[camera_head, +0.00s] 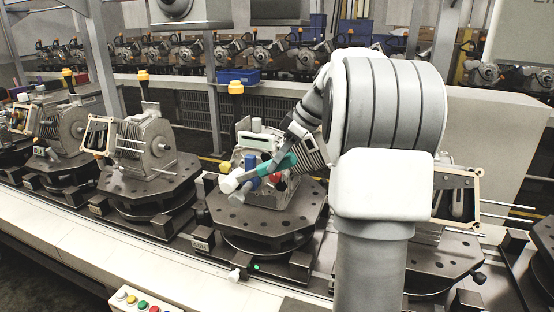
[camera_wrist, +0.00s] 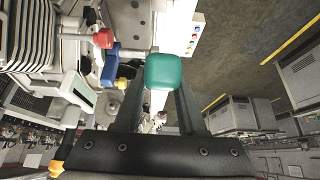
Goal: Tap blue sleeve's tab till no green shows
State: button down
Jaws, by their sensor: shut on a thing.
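My gripper (camera_head: 279,160) is shut on a teal-handled tool (camera_head: 288,161) and holds it over the front of the middle fixture.
A red part (camera_head: 276,178) and a yellow part (camera_head: 225,167) flank the blue sleeve. The housing sits on a dark octagonal pallet (camera_head: 262,218). Neighbouring pallets with housings line the conveyor on both sides. A button box (camera_head: 138,302) stands at the front edge.

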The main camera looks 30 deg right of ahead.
jog(key=w+d+p, duration=0.4)
jog(key=d+p, duration=0.1)
jog(key=s+a+b, duration=0.1)
jog(key=a+b, duration=0.1)
jog(key=s+a+b, duration=0.2)
jog(key=b, duration=0.1)
jog(key=shift+s+a+f, duration=0.15)
jog(key=shift+s+a+r+b, duration=0.2)
jog(key=shift+s+a+b, duration=0.1)
jog(key=shift+s+a, duration=0.05)
jog(key=shift+r, duration=0.1)
notch_tip(320, 180, up, 5)
jog(key=p, duration=0.4)
dwell(0.4)
